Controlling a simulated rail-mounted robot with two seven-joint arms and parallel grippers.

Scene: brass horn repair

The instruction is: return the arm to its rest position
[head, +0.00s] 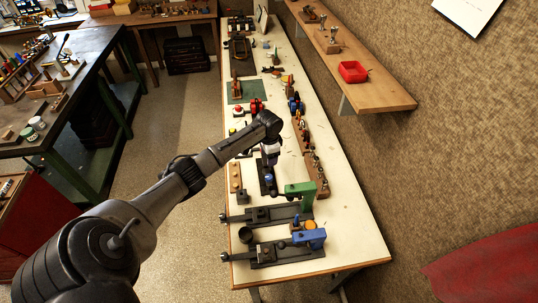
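My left arm reaches in from the lower left of the head view and stretches over the long white-topped bench (345,235). Its wrist bends downward above the middle of the bench. My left gripper (269,160) hangs below the wrist, among small parts and tools. It is small and dark against the clutter, so I cannot tell whether its fingers are open or shut, or whether they touch anything. My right arm and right gripper do not show.
Near the gripper stand a green-topped fixture (300,190), a blue-topped fixture (310,237) and a wooden rack (309,155). A wall shelf with a red tray (353,72) runs along the right. A dark workbench (88,47) stands at left, with open floor between.

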